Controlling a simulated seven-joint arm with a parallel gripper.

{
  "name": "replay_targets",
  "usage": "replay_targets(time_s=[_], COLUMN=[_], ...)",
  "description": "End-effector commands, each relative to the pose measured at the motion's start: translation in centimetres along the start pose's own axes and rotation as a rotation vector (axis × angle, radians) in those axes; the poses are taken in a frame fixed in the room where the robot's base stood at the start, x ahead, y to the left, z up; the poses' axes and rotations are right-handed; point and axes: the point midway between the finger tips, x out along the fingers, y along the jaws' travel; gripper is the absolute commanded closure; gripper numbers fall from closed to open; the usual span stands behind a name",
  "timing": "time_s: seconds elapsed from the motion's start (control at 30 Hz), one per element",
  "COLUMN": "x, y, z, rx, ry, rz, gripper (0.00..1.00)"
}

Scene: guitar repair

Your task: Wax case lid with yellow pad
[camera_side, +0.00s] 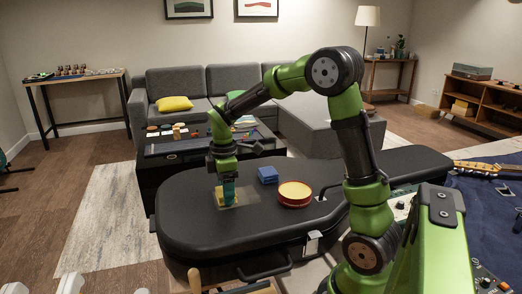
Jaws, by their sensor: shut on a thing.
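The black guitar case (259,230) lies closed, and its broad lid (185,212) faces up. My gripper (226,194) points down over the left part of the lid and is shut on the yellow pad (220,198). The pad is at the lid surface and partly hidden by the fingers; I cannot tell how firmly it touches. A lighter, shiny patch (244,196) shows on the lid around the pad. A round tin (295,193) with a red rim and yellowish top sits on the lid to the right. A blue stack of pads (268,174) lies beside the tin.
A low table (165,148) with small items stands behind the case, before a grey sofa (170,85). A blue-covered bench (485,205) with a guitar neck (485,167) is at right. The lid's front left is clear.

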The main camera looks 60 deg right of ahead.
Motion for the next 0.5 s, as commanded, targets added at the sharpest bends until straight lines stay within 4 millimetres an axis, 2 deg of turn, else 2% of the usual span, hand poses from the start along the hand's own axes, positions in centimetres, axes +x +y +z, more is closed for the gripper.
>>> replay_targets(time_s=[0.5], x=[0.0], y=[0.0], z=[2.8], rx=[0.005], ry=[-0.002], rz=[-0.002], gripper=[0.72])
